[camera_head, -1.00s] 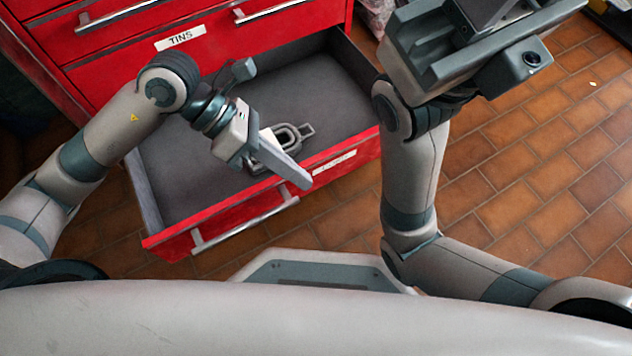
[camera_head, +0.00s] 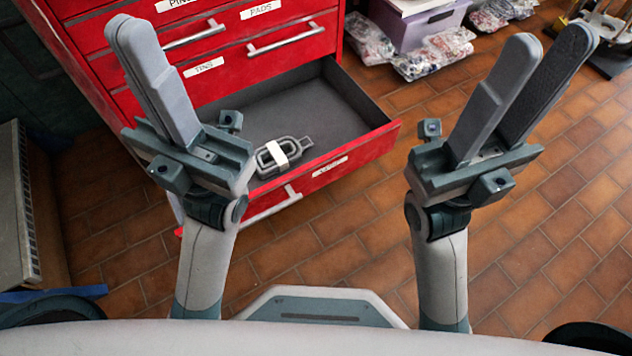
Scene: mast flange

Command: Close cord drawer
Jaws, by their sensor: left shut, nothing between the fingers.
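The cord drawer (camera_head: 352,153) is the lowest red drawer and stands pulled far out of the cabinet, with a white label on its front; the lettering is too small to read. A grey looped object with a white band (camera_head: 275,152) lies inside it. Its silver handle (camera_head: 272,207) shows partly. My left gripper (camera_head: 128,24) is shut and empty, pointing up in front of the cabinet; its arm hides the drawer's left part. My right gripper (camera_head: 552,48) is open and empty, raised over the floor to the right of the drawer.
The red cabinet (camera_head: 225,45) has closed drawers above, one labelled TINS. A purple bin (camera_head: 425,27) and clear bags of small parts (camera_head: 432,57) sit on the floor behind right. A grey panel-like object (camera_head: 18,200) stands at the left.

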